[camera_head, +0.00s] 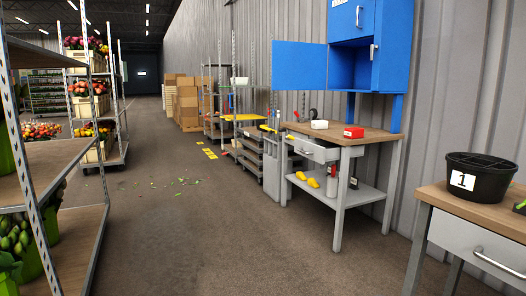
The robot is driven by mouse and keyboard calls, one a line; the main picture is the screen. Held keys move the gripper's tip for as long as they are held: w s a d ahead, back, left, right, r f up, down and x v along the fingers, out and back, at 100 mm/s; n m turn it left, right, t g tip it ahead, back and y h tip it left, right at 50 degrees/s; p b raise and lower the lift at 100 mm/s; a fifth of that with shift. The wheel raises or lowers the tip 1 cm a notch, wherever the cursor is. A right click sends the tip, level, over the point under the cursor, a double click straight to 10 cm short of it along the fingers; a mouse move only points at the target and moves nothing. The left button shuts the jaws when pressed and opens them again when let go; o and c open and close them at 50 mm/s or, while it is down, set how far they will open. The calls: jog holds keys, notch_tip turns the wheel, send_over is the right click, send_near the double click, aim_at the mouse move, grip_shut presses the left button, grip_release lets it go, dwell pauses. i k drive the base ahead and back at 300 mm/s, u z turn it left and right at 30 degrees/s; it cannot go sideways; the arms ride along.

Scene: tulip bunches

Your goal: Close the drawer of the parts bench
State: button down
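A workbench (384,139) with a wooden top and grey legs stands right of centre against the wall. It looks like the parts bench, though no label shows. Its grey drawer (305,149) appears pulled out towards the aisle, with a bar handle on its front. What lies inside the drawer cannot be made out. My gripper is not in view.
A blue cabinet above the bench has its door (298,66) open. A second bench (468,206) at right carries a black bucket (482,176) marked 1. Flower racks (60,160) stand left. The aisle floor between is mostly clear.

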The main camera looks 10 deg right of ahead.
aim_at(320, 150)
jog(key=i, duration=1.9)
jog(key=z, duration=0.8)
jog(key=i, duration=0.8)
jog(key=z, duration=0.4)
